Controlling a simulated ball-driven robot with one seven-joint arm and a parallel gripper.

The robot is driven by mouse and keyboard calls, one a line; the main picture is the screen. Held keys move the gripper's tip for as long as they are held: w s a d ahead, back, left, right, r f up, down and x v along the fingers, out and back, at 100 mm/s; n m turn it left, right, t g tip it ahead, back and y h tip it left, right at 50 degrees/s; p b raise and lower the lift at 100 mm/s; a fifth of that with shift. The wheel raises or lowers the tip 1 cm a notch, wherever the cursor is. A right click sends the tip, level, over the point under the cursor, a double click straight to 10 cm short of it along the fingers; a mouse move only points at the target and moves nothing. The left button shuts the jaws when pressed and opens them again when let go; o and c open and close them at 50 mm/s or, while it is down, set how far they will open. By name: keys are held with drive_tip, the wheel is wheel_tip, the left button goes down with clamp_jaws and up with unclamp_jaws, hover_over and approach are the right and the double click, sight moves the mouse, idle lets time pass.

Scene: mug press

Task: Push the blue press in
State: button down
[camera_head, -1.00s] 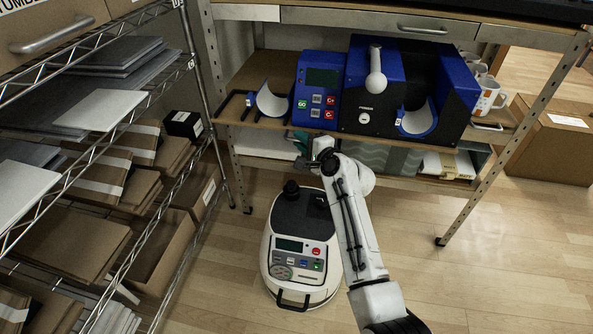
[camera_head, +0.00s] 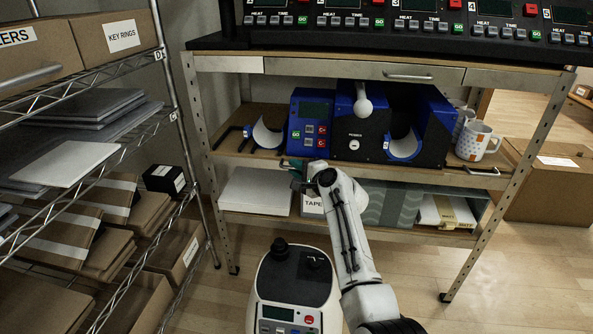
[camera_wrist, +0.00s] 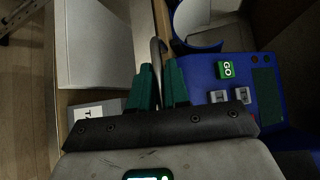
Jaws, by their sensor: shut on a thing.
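The blue press (camera_head: 352,133) stands on the middle shelf, with a black front and a white-knobbed lever (camera_head: 363,102). A curved pad in a blue cradle (camera_head: 404,146) sits at its right. Its blue control panel (camera_head: 309,115) also shows at the right of the wrist view (camera_wrist: 228,95). My gripper (camera_head: 297,172) is low in front of the shelf edge, below the panel and apart from it. In the wrist view its green fingers (camera_wrist: 159,88) are closed around a thin grey bent rod (camera_wrist: 157,52). What the rod joins to is unclear.
A second curved pad (camera_head: 266,136) lies left of the panel. White mugs (camera_head: 474,141) stand right of the press. A row of black heat controllers (camera_head: 400,20) is on top. Wire shelving (camera_head: 183,120) stands left; a floor machine (camera_head: 290,285) stands below.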

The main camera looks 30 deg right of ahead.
drive_tip(key=c, duration=1.2)
unclamp_jaws()
drive_tip(key=p+v, duration=0.3)
drive_tip(key=v, duration=0.7)
drive_tip(key=shift+s+p, duration=0.35)
drive_tip(key=shift+c, duration=0.2)
